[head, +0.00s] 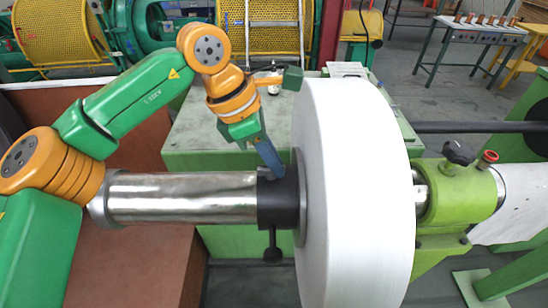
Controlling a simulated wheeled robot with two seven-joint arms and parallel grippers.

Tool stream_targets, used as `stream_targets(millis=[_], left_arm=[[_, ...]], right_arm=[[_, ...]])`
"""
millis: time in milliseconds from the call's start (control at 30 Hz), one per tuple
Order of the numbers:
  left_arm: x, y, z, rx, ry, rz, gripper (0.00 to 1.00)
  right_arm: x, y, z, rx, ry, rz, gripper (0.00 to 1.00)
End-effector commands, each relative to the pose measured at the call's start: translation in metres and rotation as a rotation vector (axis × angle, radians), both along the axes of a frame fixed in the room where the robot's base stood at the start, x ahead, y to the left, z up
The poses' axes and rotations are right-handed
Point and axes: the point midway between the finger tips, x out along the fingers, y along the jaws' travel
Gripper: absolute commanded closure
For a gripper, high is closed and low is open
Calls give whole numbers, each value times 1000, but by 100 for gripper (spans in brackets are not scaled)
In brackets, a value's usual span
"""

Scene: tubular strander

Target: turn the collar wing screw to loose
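The black collar (278,203) sits around the shiny metal shaft (185,197), against the near side of the large white reel (352,200). A black screw with a knob-like head (272,252) hangs straight down from the collar's underside. My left gripper (270,168) comes down from above. Its blue fingers reach the top of the collar, beside the reel's face. The fingers overlap in this view, so their gap and anything between them are hidden. I cannot tell whether they touch the collar. My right gripper is out of view.
A green housing (462,195) with a black knob (458,152) and a red button (489,156) stands right of the reel. A green cabinet (215,140) is behind the shaft. A brown panel (135,265) lies below the shaft. Yellow mesh guards (262,28) stand at the back.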

Motion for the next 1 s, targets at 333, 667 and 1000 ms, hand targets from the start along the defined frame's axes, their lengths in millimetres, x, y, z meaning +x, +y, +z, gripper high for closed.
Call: stream_targets(millis=[333,667,1000], left_arm=[[0,0,-1,2,2,6,100],[0,1,-5,2,0,153,100],[2,1,-5,1,-2,465,100]], right_arm=[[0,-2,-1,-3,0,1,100],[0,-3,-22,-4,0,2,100],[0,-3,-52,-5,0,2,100]])
